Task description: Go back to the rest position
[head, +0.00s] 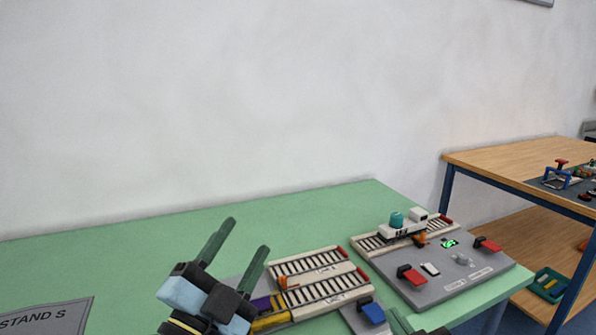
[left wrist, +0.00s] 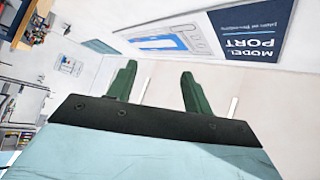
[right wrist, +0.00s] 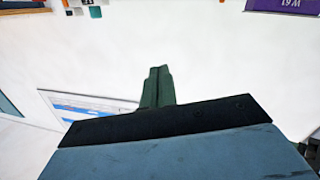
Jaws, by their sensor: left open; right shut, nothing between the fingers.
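My left gripper (head: 240,242) is open and empty, raised over the green table in the head view.
The green table (head: 160,238) holds a lane track (head: 325,290), a blue-topped block (head: 372,313) and a grey control panel (head: 440,285) with red levers. A white and teal crane model (head: 405,226) stands on the panel's rails. A wooden table (head: 510,158) is at right. The table's back left is clear.

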